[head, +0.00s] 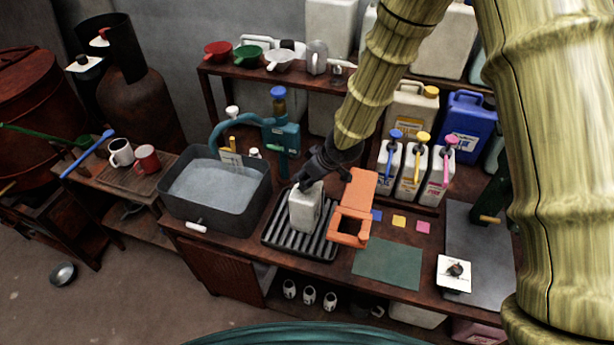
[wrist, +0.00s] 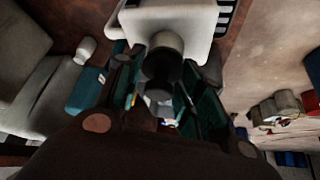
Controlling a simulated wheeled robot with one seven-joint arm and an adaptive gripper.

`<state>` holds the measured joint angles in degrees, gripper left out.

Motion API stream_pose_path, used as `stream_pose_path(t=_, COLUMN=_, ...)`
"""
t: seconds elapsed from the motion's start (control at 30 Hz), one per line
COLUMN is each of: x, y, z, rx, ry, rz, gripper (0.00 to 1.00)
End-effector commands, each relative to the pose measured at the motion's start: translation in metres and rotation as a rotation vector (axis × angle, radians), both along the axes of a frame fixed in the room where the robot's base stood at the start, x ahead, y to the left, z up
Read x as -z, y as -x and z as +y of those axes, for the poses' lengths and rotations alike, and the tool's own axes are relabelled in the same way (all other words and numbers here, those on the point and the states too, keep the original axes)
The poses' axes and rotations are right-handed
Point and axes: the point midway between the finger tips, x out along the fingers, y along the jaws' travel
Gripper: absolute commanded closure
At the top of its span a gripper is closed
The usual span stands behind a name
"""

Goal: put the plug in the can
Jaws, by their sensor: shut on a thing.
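The white can (head: 304,210) stands upright on a black slatted rack (head: 328,246) on the bench. My gripper (head: 308,183) is right above its top in the head view and hides its mouth there. In the wrist view the can (wrist: 190,18) is at the top, with its pale round neck towards me. My gripper (wrist: 160,85) is shut on a dark round piece, which I take to be the plug (wrist: 161,66). The plug overlaps the neck in that view. I cannot tell whether it touches the neck or sits in it.
An orange bracket-like piece (head: 355,205) stands close to the right of the can. A grey sink of water (head: 214,190) lies to the left, with a teal pump (head: 281,135) behind. Pump bottles (head: 412,172) stand at the back right. A green mat (head: 387,263) is clear.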

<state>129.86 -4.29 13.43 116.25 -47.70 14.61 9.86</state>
Motion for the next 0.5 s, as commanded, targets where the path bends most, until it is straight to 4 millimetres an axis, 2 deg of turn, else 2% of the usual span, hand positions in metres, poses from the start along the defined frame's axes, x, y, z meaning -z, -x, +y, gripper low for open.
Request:
stream_pose_path(t=0.03, x=0.0050, y=0.0042, z=0.0007, rx=-0.002, ry=0.002, rz=0.009, gripper=0.74)
stream_pose_path(t=0.33, x=0.0094, y=0.0057, z=0.0009, rx=-0.003, ry=0.002, rz=0.011, gripper=0.73)
stream_pose_path(t=0.37, x=0.0097, y=0.0058, z=0.0009, rx=-0.003, ry=0.002, rz=0.011, gripper=0.76)
stream_pose_path(t=0.4, x=0.0096, y=0.0059, z=0.0009, rx=-0.003, ry=0.002, rz=0.011, gripper=0.56)
stream_pose_path(t=0.5, x=0.0090, y=0.0051, z=0.0008, rx=-0.003, ry=0.002, rz=0.010, gripper=0.38)
